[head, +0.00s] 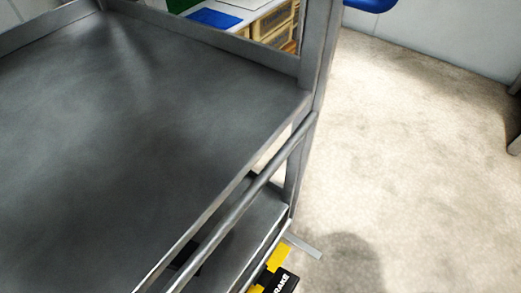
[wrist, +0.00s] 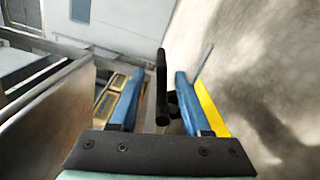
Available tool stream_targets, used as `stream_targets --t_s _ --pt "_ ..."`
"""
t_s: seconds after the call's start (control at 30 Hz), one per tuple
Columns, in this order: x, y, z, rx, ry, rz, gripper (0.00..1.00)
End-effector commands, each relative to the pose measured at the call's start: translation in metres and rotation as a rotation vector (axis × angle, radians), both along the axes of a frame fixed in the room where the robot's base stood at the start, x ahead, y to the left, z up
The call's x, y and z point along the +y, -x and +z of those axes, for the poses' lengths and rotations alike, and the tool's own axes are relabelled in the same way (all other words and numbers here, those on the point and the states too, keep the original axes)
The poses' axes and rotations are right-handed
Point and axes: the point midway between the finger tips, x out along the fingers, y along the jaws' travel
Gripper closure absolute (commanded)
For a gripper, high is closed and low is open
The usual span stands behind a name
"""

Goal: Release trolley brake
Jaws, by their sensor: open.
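The trolley (head: 150,120) fills the left of the head view, with a grey metal top tray and a lower shelf. An upright black bar (wrist: 161,85), apparently the brake lever, shows between the fingers with gaps on both sides. A yellow strip (wrist: 212,108) runs along the right finger.
A grey handle bar (head: 255,190) runs along the trolley's near side. Behind the trolley are shelves with wooden bins (head: 275,22) and a blue item (head: 213,18). The light floor (head: 410,130) on the right is mostly clear.

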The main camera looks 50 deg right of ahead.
Motion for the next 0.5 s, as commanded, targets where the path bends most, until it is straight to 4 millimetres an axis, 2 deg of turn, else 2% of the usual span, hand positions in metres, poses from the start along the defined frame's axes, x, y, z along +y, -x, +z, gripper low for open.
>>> stream_targets --t_s 0.1,0.5 --pt "0.029 0.000 -0.002 -0.003 0.000 0.009 0.53" --pt "0.047 0.003 -0.001 0.003 -0.005 0.007 0.53"
